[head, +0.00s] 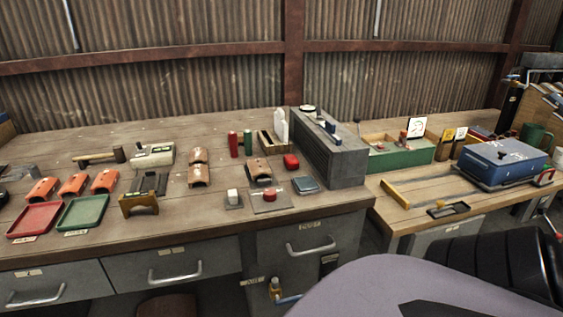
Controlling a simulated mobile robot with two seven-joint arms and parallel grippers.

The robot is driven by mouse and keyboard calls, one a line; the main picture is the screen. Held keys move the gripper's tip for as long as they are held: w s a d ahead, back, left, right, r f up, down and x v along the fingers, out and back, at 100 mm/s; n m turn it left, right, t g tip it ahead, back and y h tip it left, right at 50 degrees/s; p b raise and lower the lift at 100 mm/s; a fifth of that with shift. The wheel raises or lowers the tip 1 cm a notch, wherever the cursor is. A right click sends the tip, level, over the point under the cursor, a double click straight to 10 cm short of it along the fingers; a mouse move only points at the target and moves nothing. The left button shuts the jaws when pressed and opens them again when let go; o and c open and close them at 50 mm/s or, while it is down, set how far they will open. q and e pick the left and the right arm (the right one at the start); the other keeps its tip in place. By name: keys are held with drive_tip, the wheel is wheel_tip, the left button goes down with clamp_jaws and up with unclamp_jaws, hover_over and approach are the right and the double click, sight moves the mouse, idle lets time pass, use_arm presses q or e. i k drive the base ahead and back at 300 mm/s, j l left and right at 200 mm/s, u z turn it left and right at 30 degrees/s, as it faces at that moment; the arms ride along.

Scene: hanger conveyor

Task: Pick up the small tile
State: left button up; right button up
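Several curved tiles lie on the wooden workbench (330,203). Three are orange: one at the left (42,190), one in the middle (73,184) and one at the right (104,181). Farther right are brown curved tiles, one behind (198,156) and one in front (199,175). Another brown curved tile (259,168) sits on a dark piece. I cannot tell which of these is the small tile. Neither of my grippers is in view.
A red tray (35,220) and a green tray (82,212) lie at the bench's front left. A grey metal box (332,158) stands at its right end. A second bench to the right carries a green box (402,155) and a blue case (503,160).

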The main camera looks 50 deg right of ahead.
sight(257, 167)
drive_tip(key=z, duration=1.6)
